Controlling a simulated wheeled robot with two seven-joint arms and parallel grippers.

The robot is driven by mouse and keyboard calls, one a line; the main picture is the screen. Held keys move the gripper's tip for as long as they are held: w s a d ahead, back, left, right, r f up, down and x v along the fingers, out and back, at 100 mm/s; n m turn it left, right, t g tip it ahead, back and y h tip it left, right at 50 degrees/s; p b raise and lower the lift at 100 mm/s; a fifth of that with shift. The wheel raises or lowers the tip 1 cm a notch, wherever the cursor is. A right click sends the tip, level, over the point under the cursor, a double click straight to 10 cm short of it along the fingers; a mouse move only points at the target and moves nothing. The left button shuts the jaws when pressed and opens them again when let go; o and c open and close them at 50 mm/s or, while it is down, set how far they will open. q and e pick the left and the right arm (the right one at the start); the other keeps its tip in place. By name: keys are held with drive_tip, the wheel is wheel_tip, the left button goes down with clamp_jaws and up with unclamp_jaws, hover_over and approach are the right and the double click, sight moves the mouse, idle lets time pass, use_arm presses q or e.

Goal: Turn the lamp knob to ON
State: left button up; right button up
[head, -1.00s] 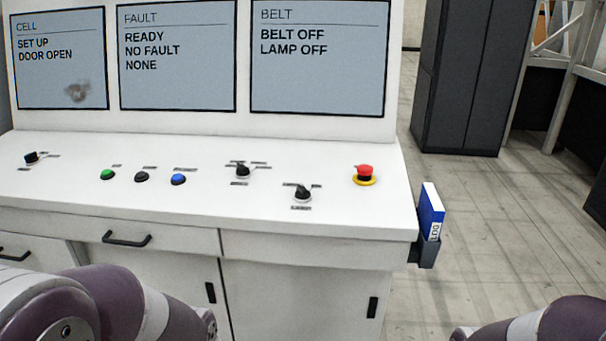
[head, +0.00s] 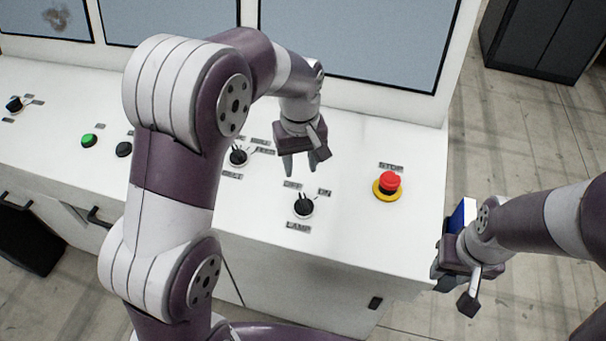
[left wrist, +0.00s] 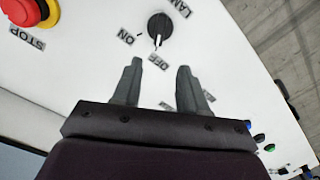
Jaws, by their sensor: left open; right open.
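The lamp knob (head: 303,207) is a small black knob on the white console, with OFF and ON labels behind it and LAMP in front. In the left wrist view the knob (left wrist: 160,26) has its white mark pointing towards OFF. My left gripper (head: 300,167) is open and empty above the panel, just behind the knob in the head view and apart from it. In the left wrist view its two fingers (left wrist: 158,72) point towards the knob. My right gripper (head: 455,287) is open, beyond the console's right edge.
A red stop button (head: 389,184) on a yellow ring sits right of the lamp knob. Another selector knob (head: 238,157) is to its left. A blue logbook (head: 461,215) is at the console's right side, partly hidden by my right arm. Screens stand behind.

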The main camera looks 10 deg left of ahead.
sight(302, 195)
use_arm(q)
drive_tip(key=f, duration=0.1)
drive_tip(key=s+f+p, duration=0.1)
drive_tip(key=f, duration=0.2)
drive_tip(key=shift+s+d, duration=0.25)
drive_tip(key=shift+d, duration=0.1)
drive_tip(key=f, duration=0.1)
drive_tip(key=w+f+p, duration=0.1)
drive_tip(key=f, duration=0.1)
drive_tip(key=w+f, duration=0.1)
drive_tip(key=f, duration=0.1)
drive_tip(key=shift+a, duration=0.1)
drive_tip(key=shift+f+p, duration=0.3)
drive_tip(key=shift+s+a, duration=0.1)
drive_tip(key=shift+s, duration=0.15)
drive_tip(key=shift+s+r, duration=0.15)
drive_tip(key=shift+s, duration=0.1)
drive_tip(key=shift+c, duration=0.3)
drive_tip(key=shift+w, duration=0.15)
clamp_jaws()
use_arm(e)
drive_tip(key=r, duration=0.3)
drive_tip(key=shift+d, duration=0.3)
